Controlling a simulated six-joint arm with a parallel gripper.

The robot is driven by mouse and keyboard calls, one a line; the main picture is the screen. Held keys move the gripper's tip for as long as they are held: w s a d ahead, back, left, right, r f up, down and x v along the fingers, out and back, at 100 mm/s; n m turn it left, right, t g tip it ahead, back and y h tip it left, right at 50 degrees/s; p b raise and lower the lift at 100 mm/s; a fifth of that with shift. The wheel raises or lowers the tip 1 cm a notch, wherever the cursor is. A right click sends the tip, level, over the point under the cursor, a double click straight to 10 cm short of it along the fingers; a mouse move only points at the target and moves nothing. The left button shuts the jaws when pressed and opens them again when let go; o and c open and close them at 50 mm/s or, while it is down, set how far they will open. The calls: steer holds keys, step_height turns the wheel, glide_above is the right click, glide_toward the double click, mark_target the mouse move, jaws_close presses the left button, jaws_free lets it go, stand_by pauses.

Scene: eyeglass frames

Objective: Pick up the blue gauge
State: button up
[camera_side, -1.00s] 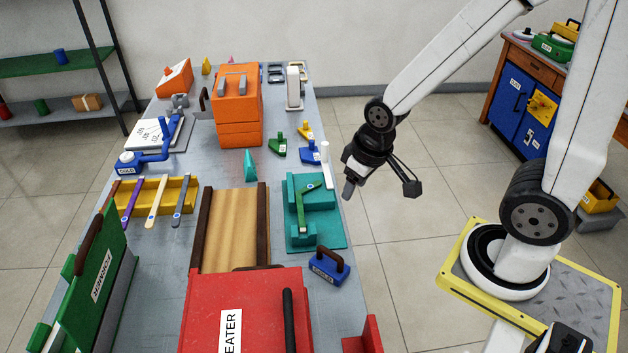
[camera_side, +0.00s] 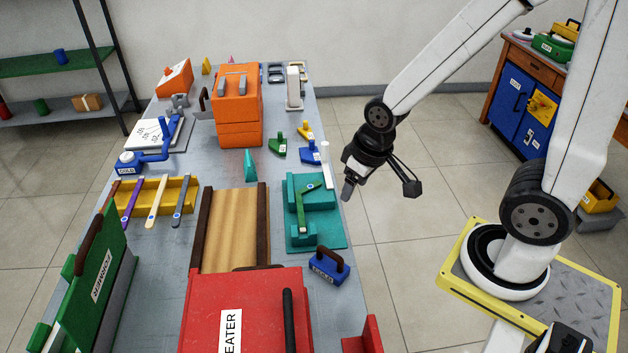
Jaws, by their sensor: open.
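A small blue piece (camera_side: 309,152), which looks like the blue gauge, lies on the right edge of the grey table beside the orange stack. A green piece (camera_side: 278,147) and a yellow piece (camera_side: 305,131) of similar kind lie near it. My gripper (camera_side: 350,187) hangs beyond the table's right edge, to the right of and nearer than the blue piece, apart from it. It is open and points downward; nothing shows in it.
A teal fixture (camera_side: 333,232) with a green bar and a white post (camera_side: 325,165) stand close to the blue piece. A blue handled block (camera_side: 329,266) sits nearer. The orange drawer stack (camera_side: 238,115) and red heater (camera_side: 255,310) stand on the table (camera_side: 222,172).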

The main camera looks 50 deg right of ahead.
steer(key=w+d+m, duration=0.1)
steer(key=w+d, duration=0.1)
steer(key=w, duration=0.4)
steer(key=w+d+m, duration=0.1)
steer(key=w+d, duration=0.2)
steer(key=w, duration=0.4)
steer(key=m+h, duration=0.3)
steer(key=m, duration=0.3)
glide_toward(312, 143)
step_height(312, 143, down, 2)
steer(key=shift+d+f+t, duration=0.15)
steer(key=shift+d+t, duration=0.15)
steer(key=shift+x, duration=1.25)
steer(key=shift+f, duration=0.15)
